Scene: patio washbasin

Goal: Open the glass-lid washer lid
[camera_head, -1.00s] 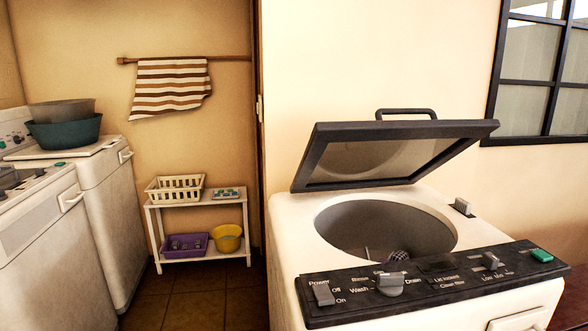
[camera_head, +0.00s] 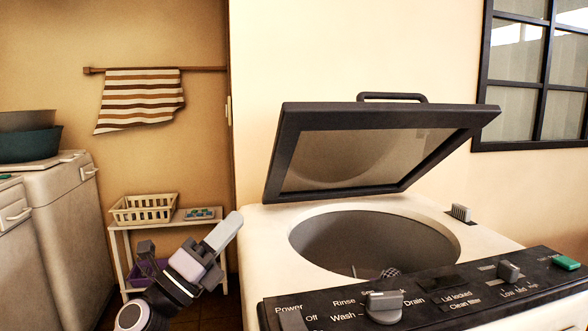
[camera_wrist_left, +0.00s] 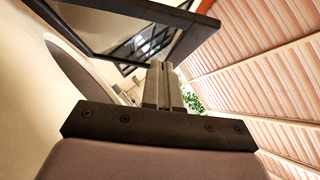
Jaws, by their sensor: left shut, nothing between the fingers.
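The washer (camera_head: 480,240) stands at the right in the head view, with a black control panel along its front. Its black-framed glass lid (camera_head: 375,147) is tilted up, part open, with a black handle (camera_head: 392,97) on its upper edge. The round tub opening (camera_head: 350,240) shows below it. My left gripper (camera_head: 223,232) is shut and empty, to the left of the washer and apart from the lid. In the left wrist view the closed fingers (camera_wrist_left: 163,85) point up toward the lid's frame (camera_wrist_left: 180,35). My right gripper is not in view.
A small white shelf (camera_head: 125,240) with a basket (camera_head: 145,208) stands behind my left gripper. Other white machines (camera_head: 62,230) are at the left. A striped towel (camera_head: 138,100) hangs on the wall. A barred window (camera_head: 540,75) is at the upper right.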

